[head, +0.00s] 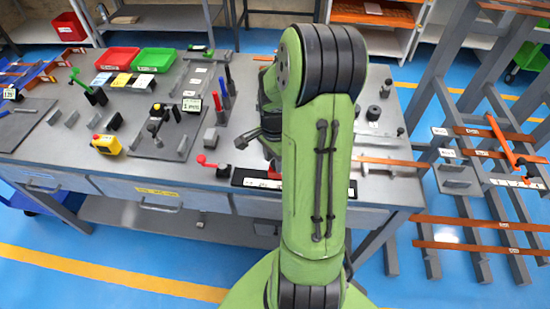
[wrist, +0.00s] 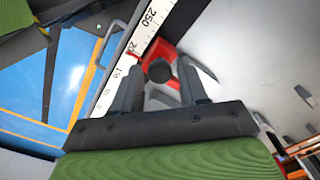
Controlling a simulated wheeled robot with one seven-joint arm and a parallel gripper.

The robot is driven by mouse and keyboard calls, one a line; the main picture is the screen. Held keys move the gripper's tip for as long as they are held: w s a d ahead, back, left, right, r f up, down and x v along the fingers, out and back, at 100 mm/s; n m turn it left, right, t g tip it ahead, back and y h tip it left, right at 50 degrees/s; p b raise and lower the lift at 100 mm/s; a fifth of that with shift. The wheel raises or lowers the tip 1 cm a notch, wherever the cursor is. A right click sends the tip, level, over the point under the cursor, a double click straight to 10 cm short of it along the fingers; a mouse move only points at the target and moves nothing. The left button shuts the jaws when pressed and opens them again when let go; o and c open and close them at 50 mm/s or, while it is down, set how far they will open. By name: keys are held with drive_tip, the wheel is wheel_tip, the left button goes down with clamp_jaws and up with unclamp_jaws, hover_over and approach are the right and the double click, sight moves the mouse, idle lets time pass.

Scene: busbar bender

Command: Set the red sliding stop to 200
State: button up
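The red sliding stop (wrist: 168,52) sits against the white scale (wrist: 147,37) in the wrist view, with a dark round knob (wrist: 159,71) on it. The scale shows 250 farther up and a partly hidden number starting with 20 beside the stop's red edge. The stop's edge looks close to that mark; the exact reading is unclear. My gripper (wrist: 163,75) has its two dark fingers apart, one on each side of the knob, with small gaps visible. In the head view, my arm hides the gripper, and only a bit of the red stop (head: 273,174) shows.
A rack with copper bars (head: 480,222) stands at the right.

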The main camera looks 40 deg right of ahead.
clamp_jaws()
drive_tip(key=shift+w+a, duration=0.15)
drive_tip(key=shift+w, duration=0.05)
drive_tip(key=shift+o, duration=1.5)
unclamp_jaws()
wheel_tip(320, 180, up, 16)
drive_tip(key=p, duration=0.3)
drive_tip(key=shift+p, duration=0.3)
